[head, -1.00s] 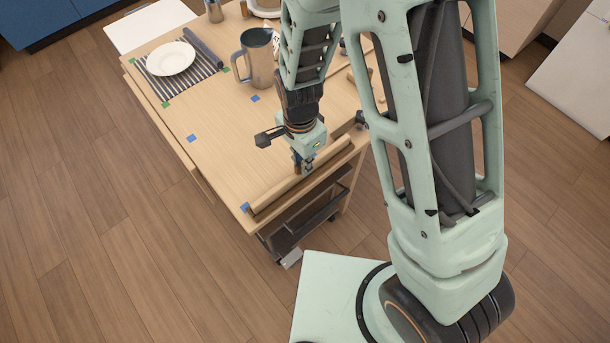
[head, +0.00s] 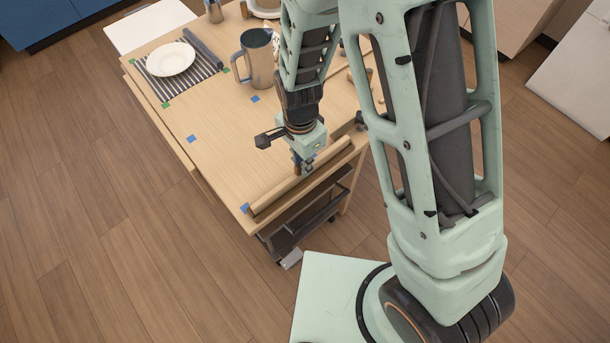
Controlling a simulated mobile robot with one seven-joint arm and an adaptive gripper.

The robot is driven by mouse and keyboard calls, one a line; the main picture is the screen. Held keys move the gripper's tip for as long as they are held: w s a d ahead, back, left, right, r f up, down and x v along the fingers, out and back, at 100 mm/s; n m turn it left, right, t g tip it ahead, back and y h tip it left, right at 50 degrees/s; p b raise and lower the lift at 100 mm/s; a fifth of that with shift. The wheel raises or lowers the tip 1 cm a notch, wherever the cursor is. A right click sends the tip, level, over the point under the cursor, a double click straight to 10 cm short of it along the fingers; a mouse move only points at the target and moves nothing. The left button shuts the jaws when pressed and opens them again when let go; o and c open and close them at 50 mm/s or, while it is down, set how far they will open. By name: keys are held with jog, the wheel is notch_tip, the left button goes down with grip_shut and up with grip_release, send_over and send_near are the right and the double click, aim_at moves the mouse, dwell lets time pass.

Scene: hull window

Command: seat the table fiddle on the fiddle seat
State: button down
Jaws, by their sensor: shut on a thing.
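The table fiddle (head: 275,196) is a long light-wood bar along the near edge of the wooden table (head: 215,160). My gripper (head: 303,172) points down over the middle of the bar and is shut on it. The bar lies close to the table top; whether it touches the top or sits slightly above it I cannot tell. A blue tape mark (head: 246,208) is by the bar's left end. The fiddle seat cannot be told apart from the table edge here, and the gripper hides the bar's middle.
A grey mug (head: 257,60) stands behind my gripper. A white plate (head: 171,59) rests on a striped mat (head: 200,66) at the back left. A dark rack (head: 290,236) is below the near edge. The table's left middle is clear except for tape marks.

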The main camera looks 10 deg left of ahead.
jog(key=shift+f+b, duration=0.3)
jog(key=shift+f, duration=0.1)
dwell(0.7)
jog(key=c, duration=2.1)
grip_release()
jog(key=shift+r+p, duration=0.3)
jog(key=shift+r+p, duration=1.25)
jog(key=shift+r, duration=0.25)
jog(key=shift+o, duration=0.4)
